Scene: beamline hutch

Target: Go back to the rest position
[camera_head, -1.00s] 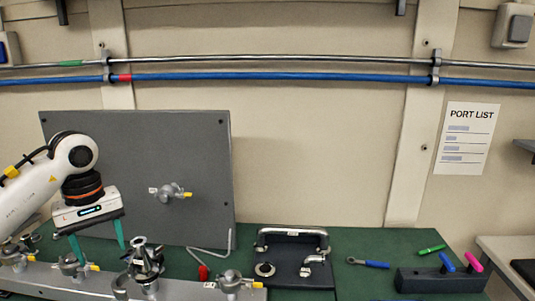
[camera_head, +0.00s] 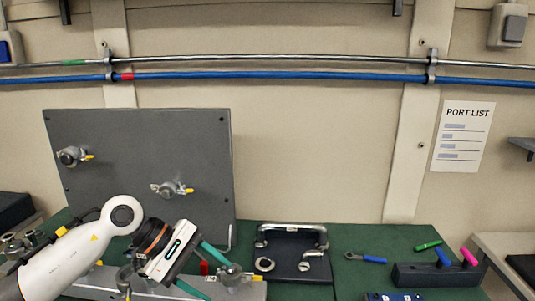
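My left gripper (camera_head: 220,281) is low in the view, tilted down to the right. Its two teal fingers are spread apart, and I see nothing held between them. The upper finger ends close to a clamp fitting (camera_head: 232,277) on the grey rail (camera_head: 258,291); I cannot tell whether they touch. The lower finger runs to the bottom edge of the picture. My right gripper is not in view.
An upright grey panel (camera_head: 130,140) carries two clamp fittings with yellow levers. The green table (camera_head: 350,235) holds a dark tray with a handle (camera_head: 290,262), a blue-handled tool (camera_head: 366,259), a green pen (camera_head: 428,245) and a dark holder (camera_head: 430,275). A dark blue object (camera_head: 392,297) shows at the bottom.

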